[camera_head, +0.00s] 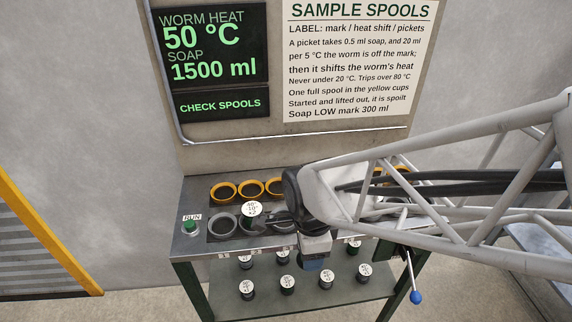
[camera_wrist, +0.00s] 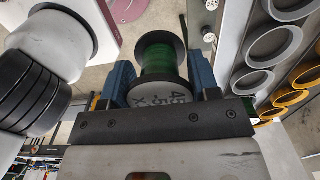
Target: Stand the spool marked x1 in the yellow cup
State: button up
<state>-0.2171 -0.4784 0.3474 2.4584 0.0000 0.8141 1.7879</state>
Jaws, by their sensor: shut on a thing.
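My gripper (camera_head: 313,262) is in front of the bench, largely hidden by my arm in the head view. In the wrist view its blue fingers (camera_wrist: 158,85) are shut on a spool (camera_wrist: 163,60) with a green winding and black flanges. A white label on the spool's near end reads 45, 5 and an x; the figure after the x cannot be read. Yellow cups (camera_head: 223,181) line the back of the bench top, and those seen at the left look empty. They also show at the right of the wrist view (camera_wrist: 286,98).
A row of grey cups (camera_head: 211,229) lies before the yellow ones. A spool marked x2 (camera_head: 252,210) stands upright there. Several labelled spools (camera_head: 286,283) stand on the lower shelf. A green RUN button (camera_head: 190,226) is at the left, a blue-knobbed lever (camera_head: 416,297) at the right.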

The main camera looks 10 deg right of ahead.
jog(key=shift+w, duration=0.1)
dwell(0.3)
jog(key=w+d+r, duration=0.1)
jog(key=w+d, duration=0.1)
jog(key=w, duration=1.1)
jog(key=w+d+r, duration=0.2)
jog(key=w, duration=1.2)
jog(key=shift+w+d+r, duration=0.25)
jog(key=shift+w+d, duration=0.05)
jog(key=shift+d, duration=0.05)
jog(key=shift+f, duration=0.15)
jog(key=shift+f, duration=2.6)
jog(key=shift+f, duration=0.4)
jog(key=shift+f, duration=0.35)
jog(key=shift+f, duration=0.6)
